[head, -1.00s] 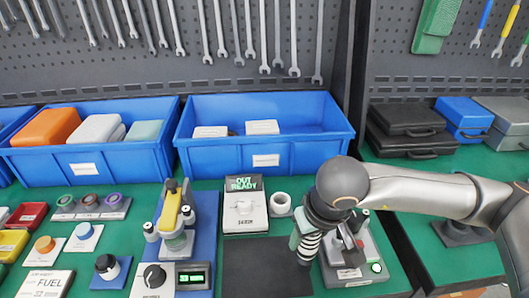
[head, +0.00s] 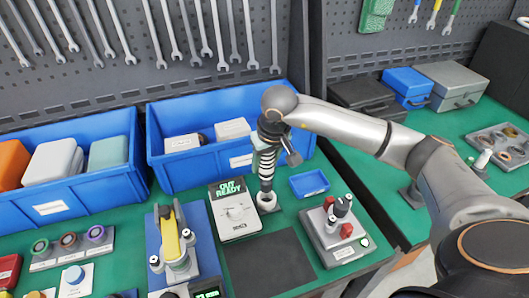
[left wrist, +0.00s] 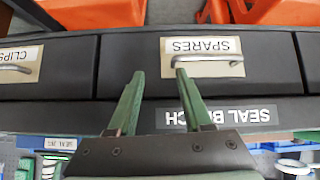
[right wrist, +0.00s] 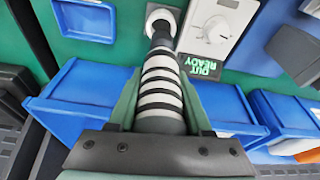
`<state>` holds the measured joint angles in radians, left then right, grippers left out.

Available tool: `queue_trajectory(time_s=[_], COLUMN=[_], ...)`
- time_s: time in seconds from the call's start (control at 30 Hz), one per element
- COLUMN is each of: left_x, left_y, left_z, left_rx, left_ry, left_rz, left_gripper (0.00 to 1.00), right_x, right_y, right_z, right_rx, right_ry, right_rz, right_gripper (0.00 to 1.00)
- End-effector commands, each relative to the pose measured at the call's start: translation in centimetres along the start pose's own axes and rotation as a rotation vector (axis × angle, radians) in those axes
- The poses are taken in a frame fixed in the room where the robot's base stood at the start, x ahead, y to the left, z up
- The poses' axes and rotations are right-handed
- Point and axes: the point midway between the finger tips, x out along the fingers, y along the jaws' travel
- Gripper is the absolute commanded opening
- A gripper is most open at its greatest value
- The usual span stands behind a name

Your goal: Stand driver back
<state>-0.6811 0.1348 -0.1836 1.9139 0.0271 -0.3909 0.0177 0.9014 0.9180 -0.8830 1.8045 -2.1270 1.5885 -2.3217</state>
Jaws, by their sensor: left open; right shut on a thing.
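The driver (head: 266,166), with a black-and-white striped grip, is held upright in my right gripper (head: 265,152). Its lower end is at the white ring-shaped stand (head: 268,203) right of the "OUT READY" unit (head: 234,212). In the right wrist view the driver (right wrist: 160,85) lies between the fingers of my right gripper (right wrist: 160,100), and its dark tip meets the opening of the white stand (right wrist: 163,16). How deep the tip sits is hard to tell. My left gripper (left wrist: 160,76) is open and empty, facing the bench's drawer fronts; the head view does not show it.
A small blue tray (head: 309,184) lies right of the stand. A grey fixture with red parts (head: 334,236) stands nearer, beside a dark mat (head: 268,264). A large blue bin (head: 185,165) is behind. A yellow-levered fixture (head: 173,240) stands left.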

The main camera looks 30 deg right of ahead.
Motion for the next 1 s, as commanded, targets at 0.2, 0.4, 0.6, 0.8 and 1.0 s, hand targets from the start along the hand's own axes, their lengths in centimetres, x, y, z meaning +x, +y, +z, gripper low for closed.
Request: queue_trajectory(time_s=[0.2, 0.4, 0.6, 0.8, 1.0], left_x=[0.4, 1.1, 1.6, 1.6, 1.6], left_y=[0.0, -0.1, -0.1, -0.1, 0.0], left_z=[0.5, 1.2, 1.8, 1.8, 1.7], left_rx=[-0.002, -0.002, -0.003, -0.003, -0.003], left_ry=[0.0, -0.002, -0.003, -0.003, -0.002], left_rz=[0.0, -0.001, 0.0, 0.0, 0.0], left_gripper=[0.5, 0.5, 0.5, 0.5, 0.5], right_x=[1.0, 2.7, 3.9, 4.0, 4.0], right_y=[0.2, 0.2, 0.2, 0.2, 0.2], right_z=[0.0, 0.5, 0.8, 0.9, 0.9], right_rx=[0.001, 0.001, 0.002, 0.002, 0.002], right_ry=[0.002, 0.001, 0.004, 0.004, 0.003], right_rz=[0.0, -0.001, -0.001, -0.001, 0.0], right_gripper=[0.0, 0.0, 0.0, 0.0, 0.0])
